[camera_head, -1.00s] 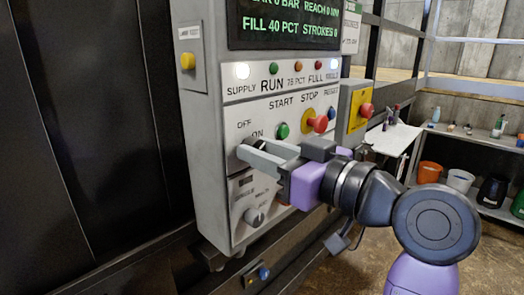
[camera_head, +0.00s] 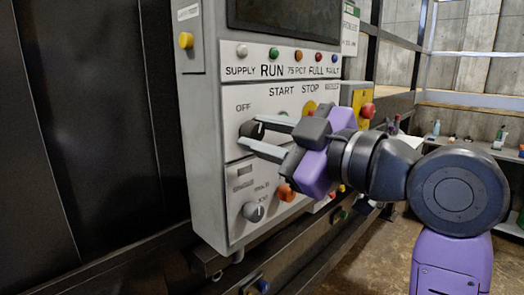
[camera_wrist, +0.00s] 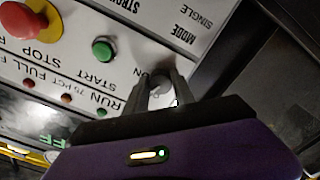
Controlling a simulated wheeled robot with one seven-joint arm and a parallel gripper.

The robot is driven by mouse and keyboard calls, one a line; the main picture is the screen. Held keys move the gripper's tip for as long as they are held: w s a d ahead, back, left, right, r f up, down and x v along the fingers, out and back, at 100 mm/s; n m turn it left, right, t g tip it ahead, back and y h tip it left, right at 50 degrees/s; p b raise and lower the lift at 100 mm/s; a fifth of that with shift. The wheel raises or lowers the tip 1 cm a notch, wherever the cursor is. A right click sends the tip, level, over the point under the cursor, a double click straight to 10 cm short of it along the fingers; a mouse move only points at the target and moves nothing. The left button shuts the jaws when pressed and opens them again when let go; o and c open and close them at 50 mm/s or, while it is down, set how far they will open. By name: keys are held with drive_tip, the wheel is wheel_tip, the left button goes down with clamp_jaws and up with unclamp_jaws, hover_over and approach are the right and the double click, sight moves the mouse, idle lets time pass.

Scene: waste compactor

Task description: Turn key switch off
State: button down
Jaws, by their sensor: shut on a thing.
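The key switch (camera_head: 247,129) is a dark round knob on the grey control panel, just below the word OFF. In the wrist view the switch (camera_wrist: 161,82) shows between the two fingers of my gripper (camera_wrist: 162,92). The exact angle of the key is hard to read. The display (camera_head: 285,17) is dark and the SUPPLY lamp (camera_head: 242,51) is unlit.
A grey selector knob (camera_head: 253,211) and an orange button (camera_head: 286,192) sit below the switch. In the wrist view the green start button (camera_wrist: 102,50) and red stop button (camera_wrist: 30,17) are close by. A red button on a yellow box (camera_head: 367,110) is at the right.

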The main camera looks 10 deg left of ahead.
drive_tip(key=shift+n+b, duration=1.35)
drive_tip(key=shift+n, duration=0.65)
drive_tip(key=c, duration=1.1)
unclamp_jaws()
drive_tip(key=shift+o, duration=0.2)
drive_tip(key=b+v, duration=0.1)
drive_tip(key=v, duration=0.7)
